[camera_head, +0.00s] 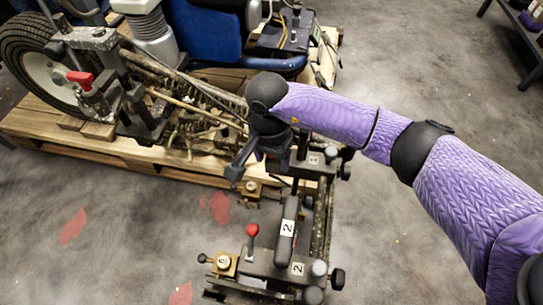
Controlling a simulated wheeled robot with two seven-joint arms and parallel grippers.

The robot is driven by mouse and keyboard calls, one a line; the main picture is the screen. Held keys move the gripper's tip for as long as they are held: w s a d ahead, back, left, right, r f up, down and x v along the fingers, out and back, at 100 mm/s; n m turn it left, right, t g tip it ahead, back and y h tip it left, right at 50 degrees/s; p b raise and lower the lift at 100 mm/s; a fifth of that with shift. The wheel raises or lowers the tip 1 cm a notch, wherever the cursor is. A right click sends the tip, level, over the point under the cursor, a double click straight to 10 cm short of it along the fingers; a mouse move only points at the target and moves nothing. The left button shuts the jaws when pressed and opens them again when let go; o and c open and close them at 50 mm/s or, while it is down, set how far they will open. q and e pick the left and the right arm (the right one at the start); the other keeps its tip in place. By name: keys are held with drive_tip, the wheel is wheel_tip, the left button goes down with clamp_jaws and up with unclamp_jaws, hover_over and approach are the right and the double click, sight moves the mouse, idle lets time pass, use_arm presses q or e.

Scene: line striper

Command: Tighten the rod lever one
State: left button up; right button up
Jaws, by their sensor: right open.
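My right arm comes in from the right, and its dark gripper (256,165) is open over the far end of the black clamp assembly. A block with a small white label (313,160) sits just right of the gripper; the label is too small to read surely. I cannot pick out rod lever one clearly, as the gripper and wrist cover part of that end. I cannot tell whether the fingers touch anything. Nearer me, a black handle (289,230) is labelled 2, and a red-knobbed lever (252,231) stands upright beside it. My left gripper is not in view.
The line striper's rusty frame, wheel (38,65) and blue body (205,30) rest on a wooden pallet (80,148) behind. A red handle (81,79) is at the left. Grey floor (100,235) is open at the front left. A dark rack (525,40) stands at the far right.

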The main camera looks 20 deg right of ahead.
clamp_jaws()
idle(1.4)
